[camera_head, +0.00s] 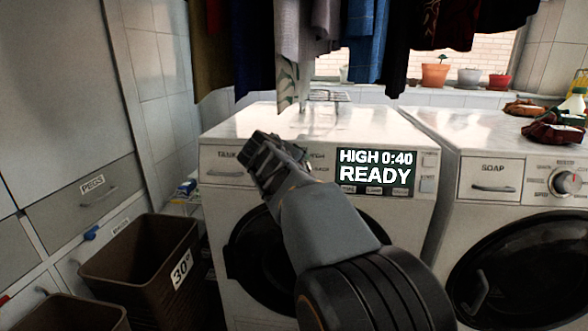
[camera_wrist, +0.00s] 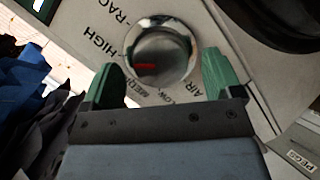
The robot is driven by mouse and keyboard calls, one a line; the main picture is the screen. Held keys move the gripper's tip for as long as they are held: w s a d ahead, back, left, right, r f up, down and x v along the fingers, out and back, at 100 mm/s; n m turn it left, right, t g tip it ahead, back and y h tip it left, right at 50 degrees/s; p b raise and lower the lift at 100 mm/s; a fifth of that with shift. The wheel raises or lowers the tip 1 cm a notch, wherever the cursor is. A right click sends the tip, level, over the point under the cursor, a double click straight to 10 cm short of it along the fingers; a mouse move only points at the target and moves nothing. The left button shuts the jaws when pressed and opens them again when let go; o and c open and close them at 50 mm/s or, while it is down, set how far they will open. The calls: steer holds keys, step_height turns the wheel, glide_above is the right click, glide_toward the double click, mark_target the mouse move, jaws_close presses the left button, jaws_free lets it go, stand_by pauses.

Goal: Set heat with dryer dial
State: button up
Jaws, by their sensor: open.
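The dryer (camera_head: 225,215) is the left machine, and its display (camera_head: 373,170) reads "HIGH 0:40 READY". Its round metal dial (camera_wrist: 160,50) shows in the wrist view with a red mark on its lower left. The mark lies on the side of the HIGH and MEDIUM labels; I cannot tell exactly which it points at. RACK, LOW and AIR labels are also around it. My gripper (camera_wrist: 164,78) is open, its green fingers on either side of the dial; contact cannot be told. In the head view my gripper (camera_head: 262,153) covers the dial.
Clothes (camera_head: 365,40) hang above the dryer. A second machine (camera_head: 515,215) with a SOAP drawer stands to the right. Brown bins (camera_head: 140,255) stand on the floor at left beside a cabinet (camera_head: 60,110). The dryer top (camera_head: 320,122) is mostly clear, with a wire rack at the back.

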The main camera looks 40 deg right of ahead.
steer(key=p+v, duration=0.2)
steer(key=v, duration=1)
steer(key=shift+a+r, duration=0.2)
steer(key=shift+s, duration=0.1)
steer(key=s+a+r+g+y+p, duration=0.2)
steer(key=s+a+y+p, duration=0.8)
steer(key=p, duration=1.8)
steer(key=s+a+r, duration=0.1)
steer(key=s+a, duration=0.1)
steer(key=a, duration=0.1)
steer(key=shift+a+m, duration=0.2)
steer(key=shift+m, duration=0.1)
steer(key=shift+f, duration=0.15)
steer(key=shift+c, duration=0.5)
